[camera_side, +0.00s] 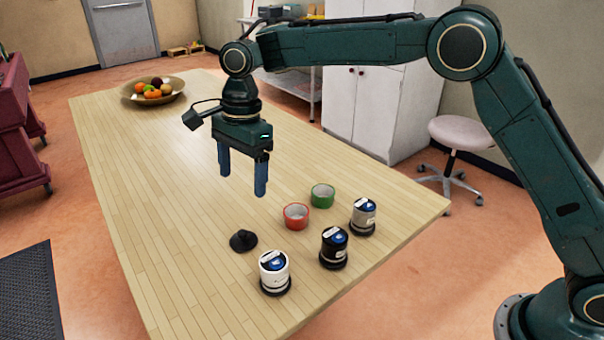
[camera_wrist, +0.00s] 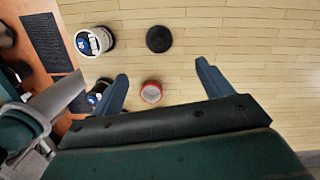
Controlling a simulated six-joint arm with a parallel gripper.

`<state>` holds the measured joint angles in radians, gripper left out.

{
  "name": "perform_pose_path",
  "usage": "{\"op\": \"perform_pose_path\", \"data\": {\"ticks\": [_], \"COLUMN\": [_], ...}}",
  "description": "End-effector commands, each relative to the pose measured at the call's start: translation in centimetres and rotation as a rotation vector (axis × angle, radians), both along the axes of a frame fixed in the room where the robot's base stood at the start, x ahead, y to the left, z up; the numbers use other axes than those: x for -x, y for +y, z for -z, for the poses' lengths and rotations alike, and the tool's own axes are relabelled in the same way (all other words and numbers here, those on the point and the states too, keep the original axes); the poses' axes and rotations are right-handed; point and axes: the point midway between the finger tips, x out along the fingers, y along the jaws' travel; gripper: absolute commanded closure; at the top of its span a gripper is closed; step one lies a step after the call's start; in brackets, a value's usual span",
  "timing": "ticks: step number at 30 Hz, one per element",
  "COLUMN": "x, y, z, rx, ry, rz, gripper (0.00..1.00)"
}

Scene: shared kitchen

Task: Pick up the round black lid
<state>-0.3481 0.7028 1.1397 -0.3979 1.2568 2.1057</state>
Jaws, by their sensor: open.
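The round black lid (camera_side: 243,241) lies on the wooden table, to the left of the cups and jars, with a small raised knob. In the wrist view the lid (camera_wrist: 159,39) is a dark disc on bare wood, beyond the fingertips. My gripper (camera_side: 243,183) is open and empty, its two blue fingers pointing down, high above the table and apart from the lid. The gripper also shows in the wrist view (camera_wrist: 162,68), with the lid ahead of the gap between its fingers. Nothing covers the lid.
A white jar (camera_side: 274,274), a black jar (camera_side: 333,250) and a grey jar (camera_side: 363,218) stand near the table's front right. A red cup (camera_side: 296,217) and a green cup (camera_side: 322,196) stand behind them. A fruit bowl (camera_side: 153,97) is far back. The table's left side is clear.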

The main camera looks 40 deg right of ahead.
Motion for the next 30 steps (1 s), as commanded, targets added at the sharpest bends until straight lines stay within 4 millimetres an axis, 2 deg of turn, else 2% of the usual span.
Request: {"op": "perform_pose_path", "data": {"ticks": [18, 30], "x": [0.3, 0.3], "y": [0.9, 1.0], "z": [7.6, 8.5], "rx": [0.002, 0.001], "ry": [0.002, 0.002], "rz": [-0.002, -0.002], "gripper": [0.22, 0.22]}}
